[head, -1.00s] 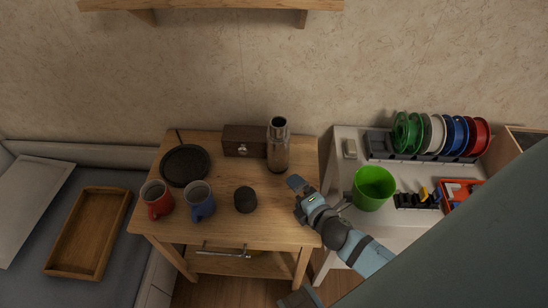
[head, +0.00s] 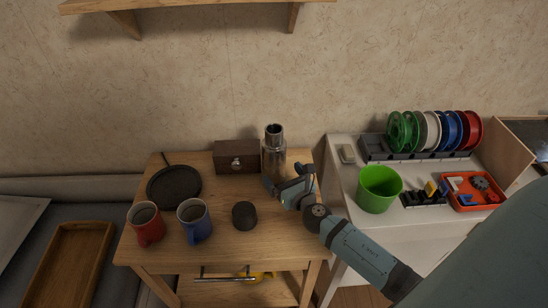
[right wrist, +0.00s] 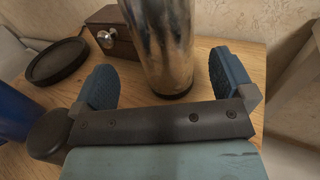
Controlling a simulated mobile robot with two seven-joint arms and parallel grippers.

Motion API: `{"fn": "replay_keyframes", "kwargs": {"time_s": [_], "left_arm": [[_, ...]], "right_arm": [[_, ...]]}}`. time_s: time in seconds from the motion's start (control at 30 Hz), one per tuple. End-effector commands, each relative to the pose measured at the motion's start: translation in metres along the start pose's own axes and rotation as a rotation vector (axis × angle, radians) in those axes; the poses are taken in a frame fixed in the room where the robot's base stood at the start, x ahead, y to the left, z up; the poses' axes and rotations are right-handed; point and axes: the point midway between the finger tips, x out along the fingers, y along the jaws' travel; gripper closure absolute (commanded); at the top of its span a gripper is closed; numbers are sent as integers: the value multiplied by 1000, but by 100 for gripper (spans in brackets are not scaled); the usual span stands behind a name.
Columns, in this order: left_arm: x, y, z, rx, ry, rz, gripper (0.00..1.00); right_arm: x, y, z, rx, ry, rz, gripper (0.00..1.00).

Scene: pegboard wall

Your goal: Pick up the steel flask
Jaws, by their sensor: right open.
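The steel flask (head: 273,153) stands upright at the back right of the small wooden table (head: 222,237), beside a dark wooden box. My right gripper (head: 289,184) is just in front of it, at its lower part. In the right wrist view the flask (right wrist: 163,45) stands between the two blue-padded fingers of my right gripper (right wrist: 163,84). The fingers are open, with a gap visible on each side of the flask. The top of the flask is out of that view. My left gripper does not show.
A dark box (head: 236,157), a black pan (head: 174,187), a red mug (head: 147,226), a blue mug (head: 195,222) and a black round object (head: 244,215) share the table. A green bucket (head: 379,190) and spools stand on the white table (head: 346,226) to the right. A shelf (head: 190,6) hangs above.

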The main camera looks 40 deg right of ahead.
Motion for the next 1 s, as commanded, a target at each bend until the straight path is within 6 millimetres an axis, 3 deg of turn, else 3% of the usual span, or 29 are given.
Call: {"fn": "replay_keyframes", "kwargs": {"time_s": [0.27, 0.53, 0.87, 1.0], "left_arm": [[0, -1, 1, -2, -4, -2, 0], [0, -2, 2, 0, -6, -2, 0], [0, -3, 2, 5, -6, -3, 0], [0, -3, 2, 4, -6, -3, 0]], "right_arm": [[24, -1, -1, 2, 1, -1, 0], [62, -5, -2, 3, 0, -1, 0], [69, -5, -2, 3, 1, 0, 0], [68, -5, -2, 3, 1, 0, 32]]}}
